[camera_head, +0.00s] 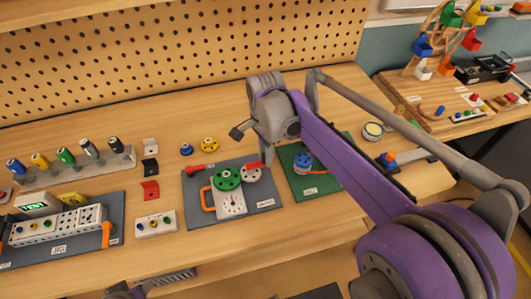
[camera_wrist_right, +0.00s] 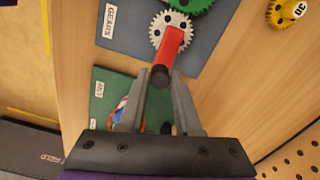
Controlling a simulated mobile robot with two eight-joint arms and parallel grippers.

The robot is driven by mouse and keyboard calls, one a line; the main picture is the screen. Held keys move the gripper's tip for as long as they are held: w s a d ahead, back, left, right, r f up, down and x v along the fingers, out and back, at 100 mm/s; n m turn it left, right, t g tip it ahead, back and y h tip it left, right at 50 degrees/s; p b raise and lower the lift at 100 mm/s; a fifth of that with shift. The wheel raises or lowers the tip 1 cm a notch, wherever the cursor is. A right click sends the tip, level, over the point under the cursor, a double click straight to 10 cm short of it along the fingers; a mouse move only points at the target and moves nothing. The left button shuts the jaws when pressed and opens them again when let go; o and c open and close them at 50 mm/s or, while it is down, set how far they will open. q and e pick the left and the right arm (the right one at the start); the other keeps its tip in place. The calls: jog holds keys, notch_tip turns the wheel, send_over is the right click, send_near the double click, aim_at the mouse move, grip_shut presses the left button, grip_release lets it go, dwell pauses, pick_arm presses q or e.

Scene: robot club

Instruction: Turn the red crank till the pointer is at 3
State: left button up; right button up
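The gear set stands on a grey mat (camera_head: 262,205) labelled GEARS. It has a green gear (camera_head: 228,178), a pale toothed gear (camera_head: 249,175) and a white dial plate (camera_head: 232,205). The dial's numbers and pointer are too small to read. The red crank (camera_wrist_right: 173,42) lies across the pale gear in the wrist view. My right gripper (camera_wrist_right: 160,76) has its fingers close on both sides of the crank's dark knob, seemingly touching it. In the head view my right gripper (camera_head: 264,150) is above the pale gear. My left gripper (camera_head: 128,291) is mostly cut off at the bottom edge.
A green mat (camera_head: 312,186) with a blue part lies right of the gears. A yellow wheel (camera_head: 209,145) lies behind. A JIG board (camera_head: 60,245) is at left.

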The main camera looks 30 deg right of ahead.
grip_shut()
jog(key=shift+w, duration=0.1)
